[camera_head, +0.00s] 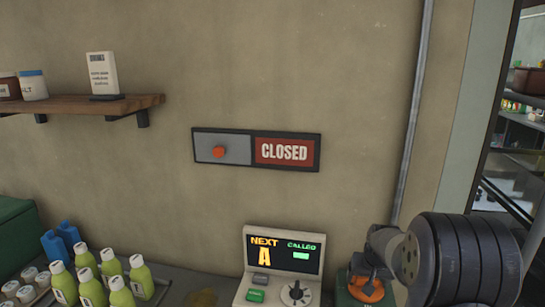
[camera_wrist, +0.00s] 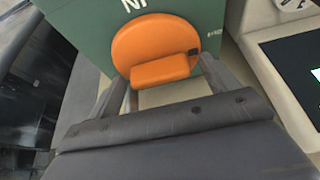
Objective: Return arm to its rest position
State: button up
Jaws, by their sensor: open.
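My arm (camera_head: 460,262) is at the lower right in the head view, in front of the counter, and its dark round joint hides part of what is behind it. My gripper (camera_wrist: 163,78) is open in the wrist view, its two grey fingers apart. An orange knob (camera_wrist: 155,50) on the face of a green box (camera_wrist: 70,18) appears between the fingers. I cannot tell whether the fingers touch the knob. In the head view the orange knob (camera_head: 366,289) shows just below my wrist, partly covered.
A cream console (camera_head: 245,292) with a "NEXT / CALLED" screen stands left of my arm. Several green bottles (camera_head: 92,288) stand farther left. A CLOSED sign (camera_head: 284,152) and a wooden shelf (camera_head: 75,106) are on the wall, with a pipe (camera_head: 414,120) at right.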

dwell(0.4)
dwell(0.3)
jog(key=d+v, duration=0.1)
jog(key=v, duration=1)
jog(key=x, duration=0.7)
jog(key=a+x, duration=0.1)
jog(key=x, duration=0.3)
jog(key=shift+a+m+h, duration=0.1)
jog(key=shift+m+h, duration=0.3)
jog(key=shift+m, duration=0.9)
jog(key=shift+r, duration=0.35)
notch_tip(320, 180, up, 10)
jog(key=s+n+g, duration=0.1)
jog(key=n+g, duration=0.1)
jog(key=n, duration=1.4)
jog(key=shift+s+a+y+p, duration=0.3)
jog(key=shift+a+p, duration=0.05)
jog(key=shift+p, duration=0.1)
